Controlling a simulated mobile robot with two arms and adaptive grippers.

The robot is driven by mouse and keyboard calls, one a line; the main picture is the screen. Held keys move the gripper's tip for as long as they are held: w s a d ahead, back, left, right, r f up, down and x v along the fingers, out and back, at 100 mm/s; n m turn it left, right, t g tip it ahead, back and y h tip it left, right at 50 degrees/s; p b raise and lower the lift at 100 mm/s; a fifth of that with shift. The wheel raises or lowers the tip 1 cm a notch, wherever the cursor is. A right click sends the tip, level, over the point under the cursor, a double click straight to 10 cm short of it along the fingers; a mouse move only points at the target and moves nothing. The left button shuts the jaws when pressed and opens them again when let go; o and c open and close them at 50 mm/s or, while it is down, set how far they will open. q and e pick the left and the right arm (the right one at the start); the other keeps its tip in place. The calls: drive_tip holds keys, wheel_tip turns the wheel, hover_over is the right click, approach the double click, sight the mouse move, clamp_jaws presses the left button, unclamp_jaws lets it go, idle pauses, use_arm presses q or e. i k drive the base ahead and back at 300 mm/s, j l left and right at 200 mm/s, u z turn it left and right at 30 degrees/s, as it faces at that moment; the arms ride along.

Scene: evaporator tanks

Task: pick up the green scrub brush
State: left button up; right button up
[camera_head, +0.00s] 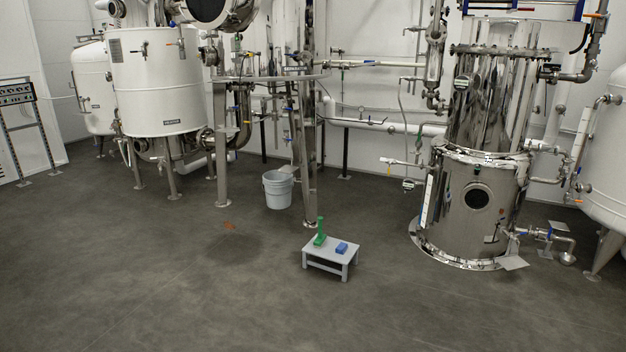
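The green scrub brush (320,233) is small in the head view, just right of the middle. It stands on the left part of a low grey table (325,258), with an upright part and a wider base. A blue block-like object (341,248) lies beside it on the right, apart from it. Neither of my grippers shows in the head view. The table stands on the floor some way in front of me.
A grey bucket (278,190) stands on the floor behind the table, to the left. A shiny steel tank (450,215) stands at right, white tanks (155,85) at left. The dark floor (220,300) in front of the table is clear.

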sight(320, 240)
drive_tip(key=i, duration=3.05)
drive_tip(key=i+u, duration=0.15)
drive_tip(key=i, duration=0.45)
drive_tip(key=i+l, duration=0.15)
drive_tip(key=i, duration=0.5)
drive_tip(key=i+l+u, duration=0.15)
drive_tip(key=i, duration=0.5)
